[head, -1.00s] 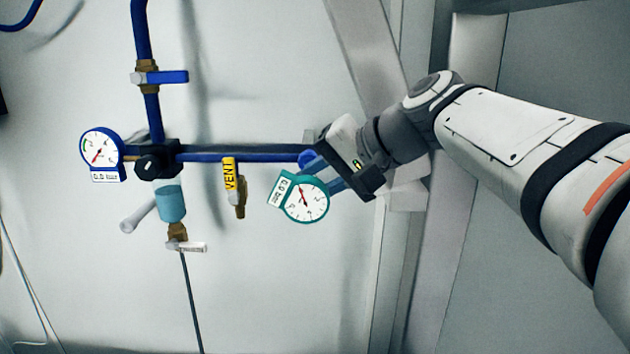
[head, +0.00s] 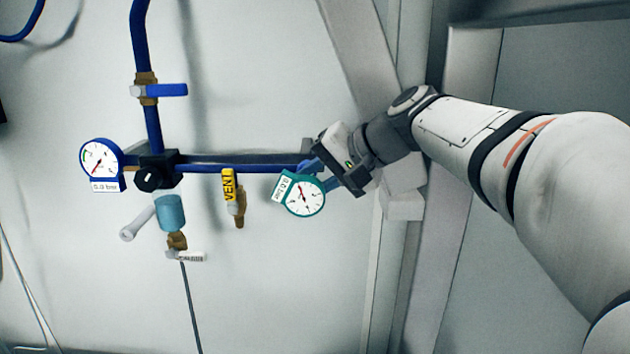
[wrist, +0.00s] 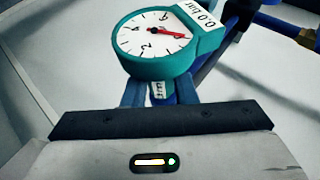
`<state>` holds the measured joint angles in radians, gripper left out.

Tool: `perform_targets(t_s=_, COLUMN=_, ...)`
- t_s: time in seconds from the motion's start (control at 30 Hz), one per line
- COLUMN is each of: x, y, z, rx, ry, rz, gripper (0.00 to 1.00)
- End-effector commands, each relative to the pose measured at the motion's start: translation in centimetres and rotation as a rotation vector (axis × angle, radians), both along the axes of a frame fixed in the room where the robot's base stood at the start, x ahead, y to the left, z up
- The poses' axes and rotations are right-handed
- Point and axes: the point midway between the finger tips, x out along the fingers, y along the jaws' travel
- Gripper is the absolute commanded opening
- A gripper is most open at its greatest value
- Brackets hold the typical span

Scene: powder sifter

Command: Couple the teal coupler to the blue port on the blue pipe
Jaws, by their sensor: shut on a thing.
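The teal coupler (head: 320,206) carries a round white gauge with a red needle and a "0.0 bar" tag. In the wrist view the teal coupler (wrist: 150,62) is just beyond my jaws, tilted. My gripper (head: 332,178) is shut on the teal coupler; its fingers (wrist: 160,92) reach to the gauge's underside, and the exact grip is partly hidden. The blue pipe (head: 262,167) runs level across the wall panel. Its right end, with the blue port (head: 309,166), is close behind the gauge and partly covered by gripper and coupler. I cannot tell whether coupler and port touch.
A yellow VENT valve (head: 230,186) hangs below the pipe, left of the coupler. A light-blue cylinder (head: 171,213) hangs further left. A metal frame (head: 375,70) stands close behind my gripper.

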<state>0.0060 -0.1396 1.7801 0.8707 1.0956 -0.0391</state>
Motion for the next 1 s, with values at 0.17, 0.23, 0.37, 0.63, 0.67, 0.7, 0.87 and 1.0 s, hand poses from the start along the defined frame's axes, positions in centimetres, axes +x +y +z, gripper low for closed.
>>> perform_targets(t_s=0.17, x=0.44, y=0.0, z=0.0, rx=0.001, ry=0.0, rz=0.0, gripper=0.0)
perform_targets(t_s=0.23, x=0.5, y=0.01, z=0.01, rx=0.001, ry=0.0, rz=0.0, gripper=0.0)
perform_targets(t_s=0.37, x=0.51, y=0.02, z=0.02, rx=0.001, ry=0.0, rz=0.0, gripper=0.0)
perform_targets(t_s=0.63, x=0.51, y=0.05, z=0.02, rx=0.001, ry=0.0, rz=0.002, gripper=0.0)
perform_targets(t_s=0.67, x=0.53, y=0.06, z=0.02, rx=0.001, ry=0.0, rz=0.002, gripper=0.0)
perform_targets(t_s=0.7, x=0.57, y=0.06, z=0.02, rx=0.001, ry=0.0, rz=0.002, gripper=0.0)
perform_targets(t_s=0.87, x=0.68, y=0.08, z=0.03, rx=0.001, ry=0.0, rz=0.002, gripper=0.29)
perform_targets(t_s=1.0, x=0.67, y=0.08, z=0.01, rx=0.001, ry=0.0, rz=0.002, gripper=0.41)
